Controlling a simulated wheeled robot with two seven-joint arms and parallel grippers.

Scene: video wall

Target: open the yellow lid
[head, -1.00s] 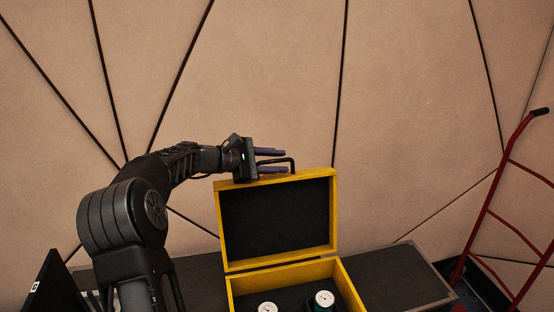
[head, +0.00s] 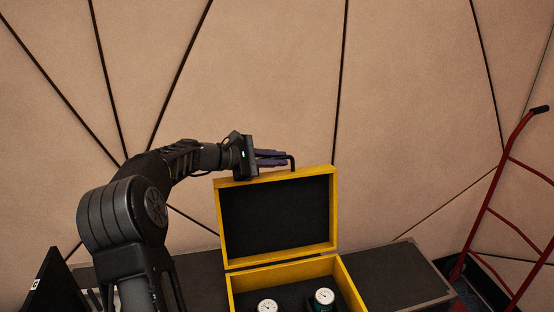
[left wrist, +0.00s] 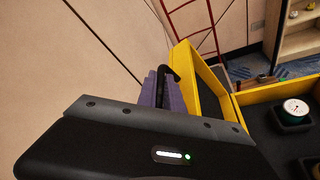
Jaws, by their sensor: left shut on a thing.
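The yellow lid (head: 332,210) stands raised, roughly upright, at the back of the yellow box (head: 342,275), with its black inner side facing me. A black handle (head: 292,163) sits on the lid's top edge. My left gripper (head: 270,158) is at that edge, its purple fingers shut on the handle. In the left wrist view the yellow lid (left wrist: 197,85) is beside the fingers, and the black handle (left wrist: 169,74) lies between them. My right gripper is not in view.
Two round gauges, one white-faced (head: 267,307) and one with a green body (head: 324,297), sit inside the box. The box rests on a dark table (head: 400,275). A red hand truck (head: 505,215) stands at the right. A panelled wall is behind.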

